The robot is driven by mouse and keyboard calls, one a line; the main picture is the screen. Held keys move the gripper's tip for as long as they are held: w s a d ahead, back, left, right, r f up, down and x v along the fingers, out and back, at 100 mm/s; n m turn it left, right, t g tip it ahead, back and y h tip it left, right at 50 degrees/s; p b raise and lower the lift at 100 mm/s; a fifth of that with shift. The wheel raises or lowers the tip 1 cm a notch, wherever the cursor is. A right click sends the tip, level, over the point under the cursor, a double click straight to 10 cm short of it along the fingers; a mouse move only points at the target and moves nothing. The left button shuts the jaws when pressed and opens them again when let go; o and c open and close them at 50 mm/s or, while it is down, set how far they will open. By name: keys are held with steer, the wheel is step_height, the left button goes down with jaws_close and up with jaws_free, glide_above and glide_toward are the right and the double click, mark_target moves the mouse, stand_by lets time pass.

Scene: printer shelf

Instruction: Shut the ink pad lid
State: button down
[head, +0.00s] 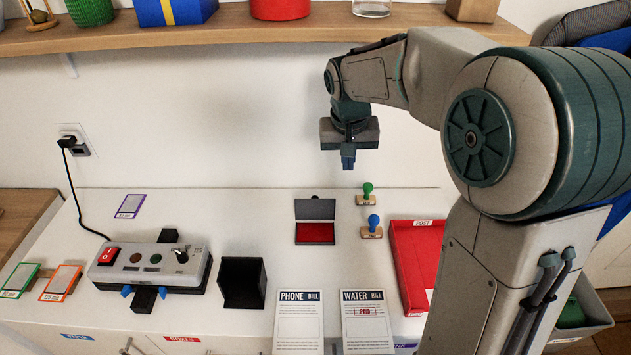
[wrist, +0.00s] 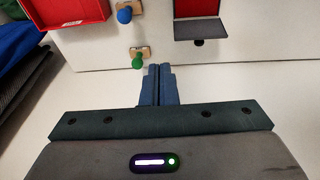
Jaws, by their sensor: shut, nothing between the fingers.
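The ink pad (head: 315,233) lies on the white counter with its red pad showing. Its grey lid (head: 315,209) stands open, raised at the back edge. In the wrist view the red pad (wrist: 194,8) is partly cut off by the top edge, and the lid (wrist: 200,29) shows on its near side with a small dark tab. My gripper (head: 348,168) is shut and empty, pointing down above the back of the counter, higher than the lid and a little to its right. Its closed fingers (wrist: 159,70) touch nothing in the wrist view.
A green-handled stamp (head: 367,192) and a blue-handled stamp (head: 373,225) stand right of the pad. A red tray (head: 400,270) is farther right. Two bills (head: 298,315) (head: 368,315) lie in front. A black box (head: 242,283) and a control box (head: 150,267) are left. A wooden shelf (head: 220,33) hangs above.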

glide_above(315, 207)
steer(key=w, duration=0.6)
step_height(315, 207, down, 8)
steer(key=r, duration=0.1)
steer(key=shift+m, duration=0.3)
steer(key=f, duration=0.3)
steer(key=w+f, duration=0.1)
steer(key=f, duration=0.5)
steer(key=shift+w+d+f, duration=0.2)
steer(key=shift+w+f, duration=0.05)
steer(key=shift+f, duration=0.15)
steer(key=shift+s+f+p, duration=0.15)
steer(key=shift+s+p, duration=0.05)
steer(key=shift+p, duration=0.1)
steer(key=shift+s+a+r, duration=0.1)
steer(key=shift+s+r, duration=0.05)
steer(key=shift+s, duration=0.7)
steer(key=shift+s+r, duration=0.1)
steer(key=shift+s, duration=0.7)
steer(key=shift+f+b, duration=0.1)
steer(key=shift+b, duration=0.2)
